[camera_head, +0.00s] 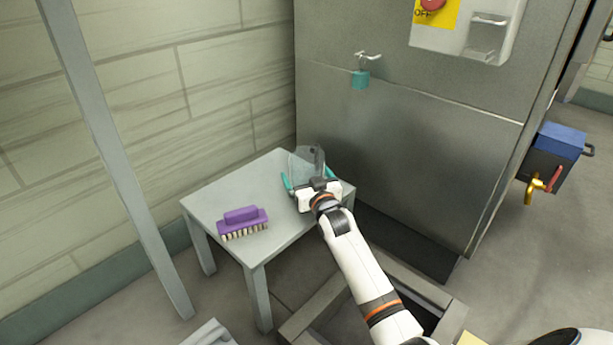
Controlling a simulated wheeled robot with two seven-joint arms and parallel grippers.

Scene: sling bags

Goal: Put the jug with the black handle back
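The jug (301,160) is clear, with a dark handle (318,157) on its right side. It appears to stand on the small grey table (215,200), near the metal cabinet, but its base is hidden by my gripper. My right gripper (309,178) reaches over the table from the lower right. Its teal fingers are spread wide, one on each side of the jug's near part. I cannot tell whether they touch it. My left gripper is not in view.
A purple brush (243,222) lies on the table's front left. A grey post (115,150) rises at left. An open-topped frame (300,325) is on the floor.

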